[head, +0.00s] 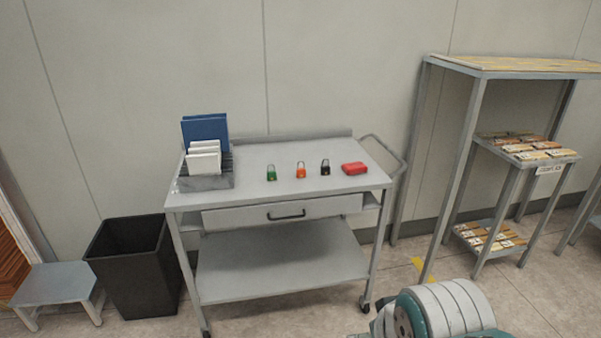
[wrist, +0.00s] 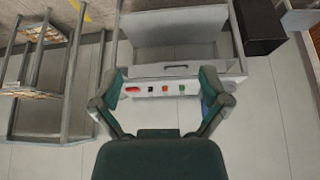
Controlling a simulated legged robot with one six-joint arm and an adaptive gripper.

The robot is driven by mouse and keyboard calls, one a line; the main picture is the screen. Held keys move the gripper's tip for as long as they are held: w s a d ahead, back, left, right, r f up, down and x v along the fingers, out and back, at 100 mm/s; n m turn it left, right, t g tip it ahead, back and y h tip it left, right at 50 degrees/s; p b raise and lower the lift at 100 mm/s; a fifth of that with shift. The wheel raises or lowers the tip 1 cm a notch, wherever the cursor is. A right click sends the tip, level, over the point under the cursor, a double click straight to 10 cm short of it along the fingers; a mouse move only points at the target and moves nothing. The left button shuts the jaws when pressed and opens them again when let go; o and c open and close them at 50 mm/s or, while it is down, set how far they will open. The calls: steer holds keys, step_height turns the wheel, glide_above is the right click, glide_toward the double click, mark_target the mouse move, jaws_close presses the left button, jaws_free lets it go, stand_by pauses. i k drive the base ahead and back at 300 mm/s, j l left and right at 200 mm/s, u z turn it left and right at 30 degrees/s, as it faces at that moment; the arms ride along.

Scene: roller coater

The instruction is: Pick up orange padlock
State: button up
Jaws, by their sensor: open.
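The orange padlock (head: 301,171) stands on the grey cart's top (head: 250,198), between a green padlock (head: 271,173) and a black padlock (head: 325,168). In the wrist view, which shows the scene upside down, the orange padlock (wrist: 166,88) is small and far off, framed between the fingers. My gripper (wrist: 163,100) is open and empty, well short of the cart. In the head view, only part of my arm shows at the bottom right; the fingers are not visible there.
A red object (head: 354,168) lies right of the black padlock. A rack with blue and white items (head: 204,153) stands at the cart's left. A black bin (head: 134,268) and a step stool (head: 54,284) are left of the cart. Metal shelving (head: 475,150) stands at the right.

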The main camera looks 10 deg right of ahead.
mark_target(300, 173)
steer(key=i+j, duration=1.65)
steer(key=i, duration=0.2)
